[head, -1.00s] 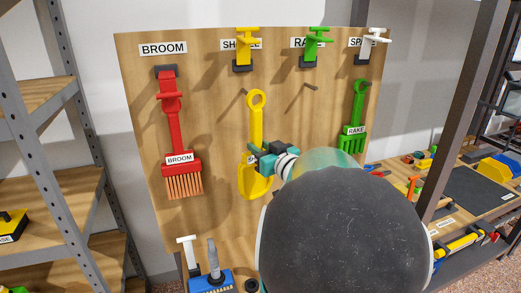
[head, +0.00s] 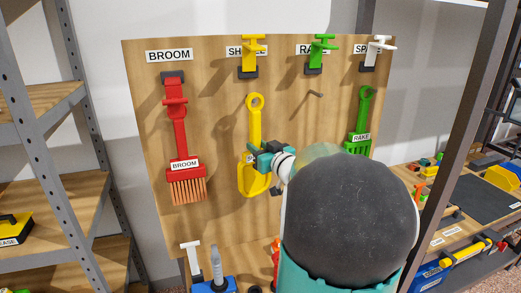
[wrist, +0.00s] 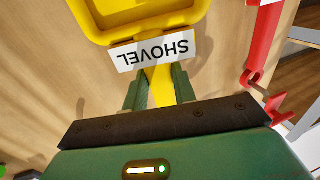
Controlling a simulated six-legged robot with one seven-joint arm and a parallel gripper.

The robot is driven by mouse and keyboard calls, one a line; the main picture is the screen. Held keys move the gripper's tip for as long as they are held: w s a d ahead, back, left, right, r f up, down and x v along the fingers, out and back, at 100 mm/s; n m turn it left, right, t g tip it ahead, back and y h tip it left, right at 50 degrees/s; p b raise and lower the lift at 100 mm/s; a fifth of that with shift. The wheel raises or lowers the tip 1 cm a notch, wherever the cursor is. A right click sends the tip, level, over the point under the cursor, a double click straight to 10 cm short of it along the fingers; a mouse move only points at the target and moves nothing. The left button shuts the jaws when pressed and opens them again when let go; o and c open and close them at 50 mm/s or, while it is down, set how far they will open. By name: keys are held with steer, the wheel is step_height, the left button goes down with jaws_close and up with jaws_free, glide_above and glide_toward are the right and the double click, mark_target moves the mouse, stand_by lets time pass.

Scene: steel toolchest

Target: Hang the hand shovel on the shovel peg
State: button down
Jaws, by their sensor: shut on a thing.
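The yellow hand shovel (head: 256,128) hangs upright in front of the board, ring end up and scoop down. My gripper (head: 260,158) is shut on its lower handle, just above the scoop. In the wrist view the fingers (wrist: 160,88) straddle the yellow handle beside the white SHOVEL tag (wrist: 153,49). The shovel's ring (head: 255,101) is below the partly covered SHOVEL sign (head: 233,51).
The red broom (head: 180,130) hangs left of the shovel and the green rake (head: 362,120) is at the right. The wooden board (head: 215,110) is clear between tools.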

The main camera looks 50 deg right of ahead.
steer(key=shift+d+x, duration=0.2)
steer(key=shift+x, duration=0.6)
steer(key=shift+d+x, duration=0.15)
steer(key=shift+x, duration=0.65)
steer(key=shift+w+d+f, duration=0.25)
steer(key=shift+w+f, duration=0.15)
steer(key=c, duration=1.5)
jaws_free()
steer(key=o, duration=0.3)
steer(key=shift+w+d+f, duration=0.2)
steer(key=shift+w, duration=0.05)
steer(key=shift+o, duration=0.8)
steer(key=shift+s+a+r, duration=0.15)
steer(key=shift+s+r, duration=0.05)
steer(key=shift+s, duration=0.05)
steer(key=v, duration=1.3)
steer(key=shift+s, duration=0.35)
